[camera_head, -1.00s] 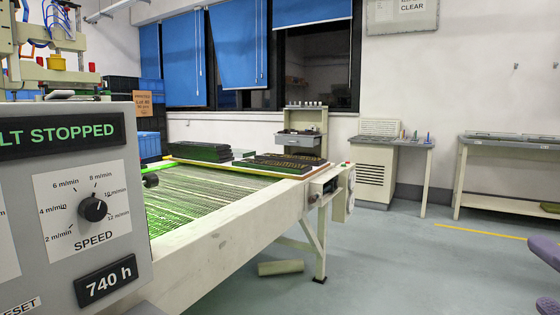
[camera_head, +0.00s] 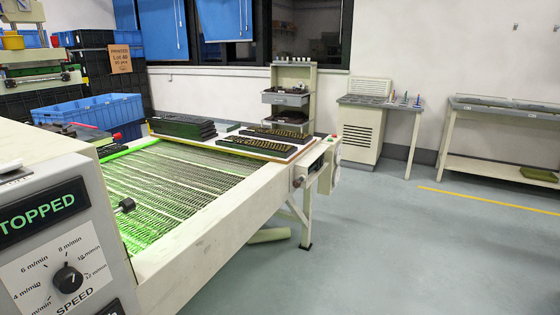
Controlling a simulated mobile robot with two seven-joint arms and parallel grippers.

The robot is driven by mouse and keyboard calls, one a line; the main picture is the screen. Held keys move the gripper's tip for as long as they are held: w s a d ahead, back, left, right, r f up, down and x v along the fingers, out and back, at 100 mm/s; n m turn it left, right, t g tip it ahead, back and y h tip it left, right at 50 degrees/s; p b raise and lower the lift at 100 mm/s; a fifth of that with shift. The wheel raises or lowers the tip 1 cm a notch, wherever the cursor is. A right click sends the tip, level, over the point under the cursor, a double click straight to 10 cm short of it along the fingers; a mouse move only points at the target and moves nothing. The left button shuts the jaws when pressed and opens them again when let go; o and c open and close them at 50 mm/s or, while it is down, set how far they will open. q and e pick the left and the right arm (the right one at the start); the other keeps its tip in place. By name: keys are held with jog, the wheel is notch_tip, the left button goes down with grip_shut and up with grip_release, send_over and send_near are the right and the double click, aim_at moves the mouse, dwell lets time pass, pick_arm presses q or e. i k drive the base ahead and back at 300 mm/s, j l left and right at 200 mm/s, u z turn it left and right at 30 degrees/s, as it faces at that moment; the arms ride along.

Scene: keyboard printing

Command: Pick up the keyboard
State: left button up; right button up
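No gripper of mine shows in the head view. Dark flat keyboards lie at the far end of the conveyor. One keyboard with yellowish keys (camera_head: 254,145) lies on a pale board there, nearest to me. A similar keyboard (camera_head: 277,135) lies just behind it. To the left is a stack of dark keyboards (camera_head: 180,127), whose key details are too small to make out. I cannot tell which keyboard is meant.
The stopped conveyor (camera_head: 185,180) runs away from me, with a control panel (camera_head: 60,240) close at left. A shelf unit (camera_head: 290,97) stands behind its far end. A blue crate (camera_head: 95,113) is at left. The floor (camera_head: 400,255) at right is clear.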

aim_at(296, 138)
jog(key=i+l+z, duration=0.15)
jog(key=i+z, duration=0.15)
jog(key=i, duration=1.9)
jog(key=i+u, duration=0.45)
jog(key=i+l+u, duration=0.2)
jog(key=u, duration=0.2)
jog(key=i+l+u, duration=0.25)
jog(key=u, duration=0.2)
jog(key=i+l+u, duration=0.3)
jog(key=u, duration=0.15)
jog(key=i+l+u, duration=0.15)
jog(key=l+u, duration=0.3)
jog(key=i+l+u, duration=0.1)
jog(key=l+u, duration=0.2)
jog(key=l, duration=0.25)
jog(key=l+u, duration=0.3)
jog(key=l, duration=0.25)
jog(key=i+l, duration=0.05)
